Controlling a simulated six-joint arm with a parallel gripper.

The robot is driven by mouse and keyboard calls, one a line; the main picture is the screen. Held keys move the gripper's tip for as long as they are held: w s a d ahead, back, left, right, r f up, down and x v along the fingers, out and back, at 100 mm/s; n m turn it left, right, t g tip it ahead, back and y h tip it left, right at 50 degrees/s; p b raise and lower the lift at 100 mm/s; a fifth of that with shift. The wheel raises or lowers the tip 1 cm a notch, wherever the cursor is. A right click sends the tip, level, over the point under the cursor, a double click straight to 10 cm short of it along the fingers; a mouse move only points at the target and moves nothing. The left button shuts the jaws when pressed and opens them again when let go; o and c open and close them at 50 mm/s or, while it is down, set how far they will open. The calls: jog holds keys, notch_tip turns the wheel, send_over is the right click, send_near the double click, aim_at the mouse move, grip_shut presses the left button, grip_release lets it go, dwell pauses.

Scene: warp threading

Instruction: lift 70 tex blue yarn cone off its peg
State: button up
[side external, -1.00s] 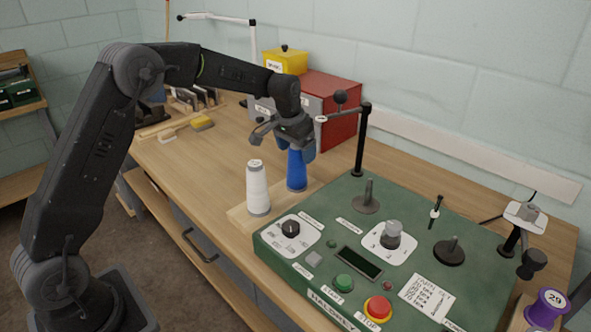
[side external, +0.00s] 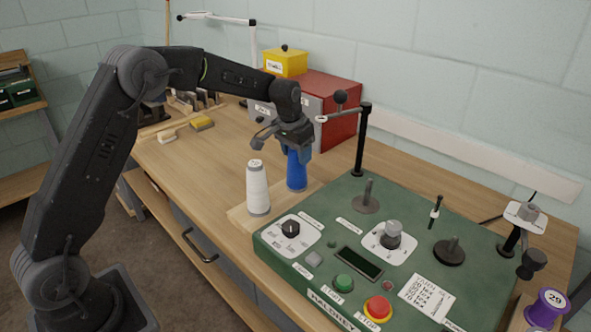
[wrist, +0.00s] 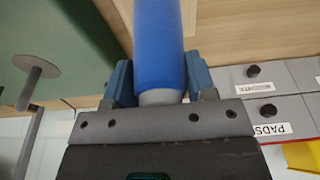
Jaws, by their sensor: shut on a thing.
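The blue yarn cone (side external: 297,176) stands upright at the back of a pale wooden board, right of the white cone. Its base looks to be at board level; any peg inside it is hidden. My gripper (side external: 297,153) comes from above and is shut on the upper part of the blue cone. In the wrist view the blue cone (wrist: 160,45) runs between the two blue fingers of my gripper (wrist: 160,78), with its grey tip near the palm. The cone's label cannot be read.
A white yarn cone (side external: 258,187) stands close by on the wooden board (side external: 240,216). The green machine (side external: 330,225) with knobs, buttons and upright posts lies just right. A red cabinet (side external: 335,115) with a yellow bin (side external: 285,62) stands behind. The table's left part is mostly clear.

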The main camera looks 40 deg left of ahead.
jog(key=shift+r, duration=0.1)
jog(key=shift+c, duration=0.7)
notch_tip(320, 180, up, 10)
dwell(0.6)
